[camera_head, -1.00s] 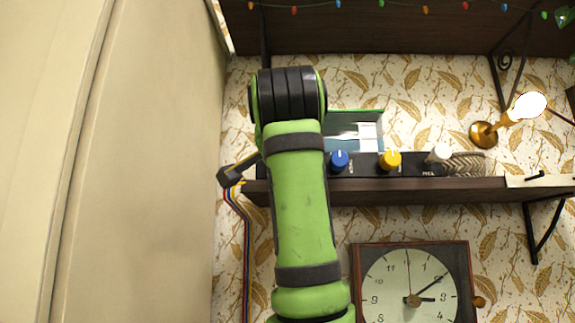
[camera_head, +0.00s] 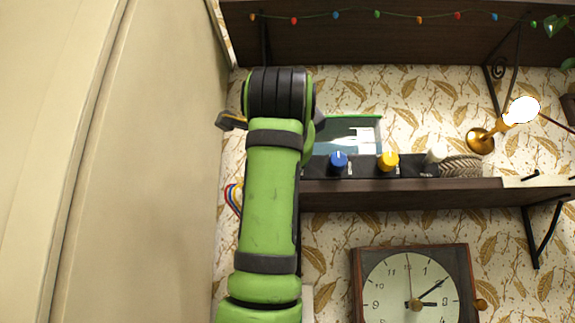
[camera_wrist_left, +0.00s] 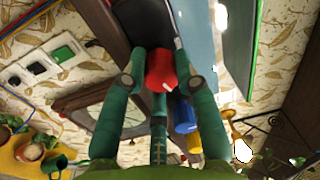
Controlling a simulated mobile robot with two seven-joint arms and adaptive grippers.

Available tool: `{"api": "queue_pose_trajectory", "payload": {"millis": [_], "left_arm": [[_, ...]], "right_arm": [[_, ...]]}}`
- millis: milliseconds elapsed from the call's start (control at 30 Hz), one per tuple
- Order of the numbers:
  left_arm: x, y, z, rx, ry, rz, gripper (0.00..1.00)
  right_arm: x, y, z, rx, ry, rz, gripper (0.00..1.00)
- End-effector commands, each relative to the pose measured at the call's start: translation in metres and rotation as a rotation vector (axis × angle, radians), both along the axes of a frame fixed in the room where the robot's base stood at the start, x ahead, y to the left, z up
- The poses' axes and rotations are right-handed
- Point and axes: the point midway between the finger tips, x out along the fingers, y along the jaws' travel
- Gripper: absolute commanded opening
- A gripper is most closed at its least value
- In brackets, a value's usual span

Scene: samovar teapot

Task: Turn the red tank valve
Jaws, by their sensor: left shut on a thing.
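The red tank valve (camera_wrist_left: 160,72) is a red knob with a white mark, seen in the left wrist view on a dark panel. My left gripper (camera_wrist_left: 160,84) is shut on it, with a green finger at each side and a third below. In the head view my left arm hides the red valve; only a dark part of the gripper (camera_head: 231,121) shows past the arm's left side. My right gripper is in neither view.
A blue knob (camera_head: 338,162), a yellow knob (camera_head: 388,161) and a white knob (camera_head: 436,154) sit to the right on the same shelf (camera_head: 400,193). A clock (camera_head: 411,290) hangs below. A lit lamp (camera_head: 520,110) is at the right; a pale panel (camera_head: 150,180) fills the left.

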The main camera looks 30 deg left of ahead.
Motion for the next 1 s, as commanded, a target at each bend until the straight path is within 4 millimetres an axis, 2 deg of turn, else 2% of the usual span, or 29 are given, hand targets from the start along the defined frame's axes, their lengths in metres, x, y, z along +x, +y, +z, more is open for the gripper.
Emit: {"api": "queue_pose_trajectory", "payload": {"millis": [400, 1000], "left_arm": [[0.0002, 0.0011, -0.0016, 0.198, 0.129, 0.001, 0.00], [0.0001, 0.0008, -0.0005, 0.241, 0.152, 0.000, 0.00]], "right_arm": [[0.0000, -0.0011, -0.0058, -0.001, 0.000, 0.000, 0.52], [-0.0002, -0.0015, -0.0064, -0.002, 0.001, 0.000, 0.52]]}}
